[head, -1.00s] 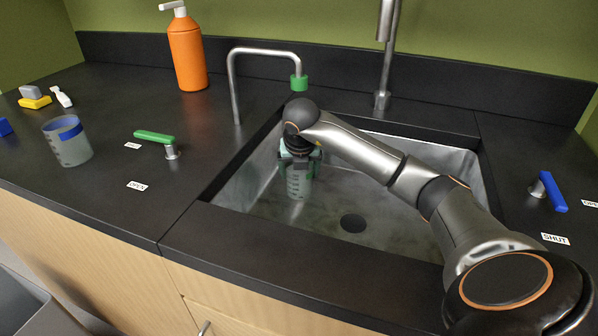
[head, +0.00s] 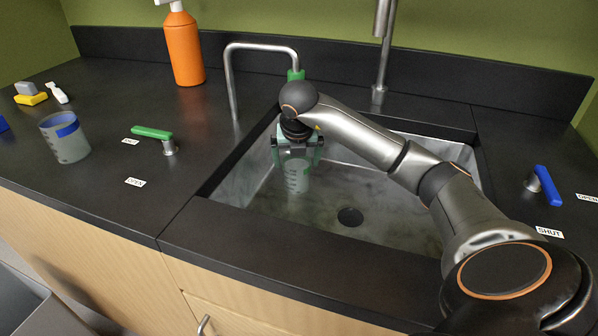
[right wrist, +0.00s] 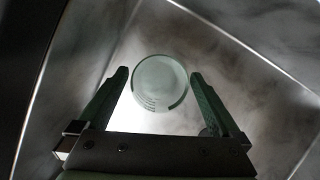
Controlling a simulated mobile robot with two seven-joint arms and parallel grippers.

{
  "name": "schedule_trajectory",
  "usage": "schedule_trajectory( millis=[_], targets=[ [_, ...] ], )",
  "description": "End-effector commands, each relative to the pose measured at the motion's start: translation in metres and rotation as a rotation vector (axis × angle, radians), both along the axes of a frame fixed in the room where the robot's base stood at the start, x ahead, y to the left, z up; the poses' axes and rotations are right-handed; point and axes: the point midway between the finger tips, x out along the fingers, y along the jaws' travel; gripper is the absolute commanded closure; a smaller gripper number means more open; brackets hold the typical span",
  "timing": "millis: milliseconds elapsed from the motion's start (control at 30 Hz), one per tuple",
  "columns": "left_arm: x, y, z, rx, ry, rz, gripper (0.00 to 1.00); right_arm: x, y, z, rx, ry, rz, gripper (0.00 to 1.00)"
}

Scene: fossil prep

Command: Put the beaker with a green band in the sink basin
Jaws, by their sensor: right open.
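A clear beaker (head: 297,180) with graduation marks stands upright in the sink basin (head: 390,236), towards its left side. My right gripper (head: 298,158) is open just above and around its upper part. In the right wrist view the beaker (right wrist: 160,84) shows from above as a round shape between the spread green fingers, with a gap on each side. Its band is hidden or not clear behind the gripper, so I cannot see its colour. My left gripper is out of view.
A blue-banded beaker (head: 66,142) stands on the left counter. A green-handled lever (head: 153,133), orange bottle (head: 185,48) and green-tipped spout (head: 233,85) are near the basin. A blue-handled lever (head: 547,186) is at right. The drain (head: 350,217) is clear.

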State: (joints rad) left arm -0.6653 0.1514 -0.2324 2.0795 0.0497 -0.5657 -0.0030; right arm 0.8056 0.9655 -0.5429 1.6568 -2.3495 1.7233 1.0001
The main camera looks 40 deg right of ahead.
Motion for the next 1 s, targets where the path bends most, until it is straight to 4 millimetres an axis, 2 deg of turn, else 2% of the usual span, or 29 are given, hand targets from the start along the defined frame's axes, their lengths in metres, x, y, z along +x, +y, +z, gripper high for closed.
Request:
schedule_trajectory(
  millis=[33, 67, 133, 600, 800, 1000],
  targets=[
    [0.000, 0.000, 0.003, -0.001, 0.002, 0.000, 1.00, -0.003, 0.003, 0.015, -0.001, -0.006, 0.000, 0.00],
    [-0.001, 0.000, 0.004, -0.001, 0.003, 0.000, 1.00, -0.005, 0.005, 0.023, -0.002, -0.006, 0.001, 0.00],
    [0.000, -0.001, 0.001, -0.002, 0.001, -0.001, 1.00, -0.016, 0.013, 0.015, -0.003, 0.001, 0.003, 0.00],
    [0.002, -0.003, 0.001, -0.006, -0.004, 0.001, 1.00, -0.080, 0.067, 0.015, -0.002, 0.000, 0.003, 0.00],
    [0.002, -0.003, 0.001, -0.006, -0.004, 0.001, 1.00, -0.094, 0.079, 0.015, -0.001, -0.001, 0.001, 0.00],
    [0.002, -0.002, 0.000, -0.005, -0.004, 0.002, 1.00, -0.098, 0.082, 0.015, 0.000, 0.000, -0.002, 0.00]
  ],
)
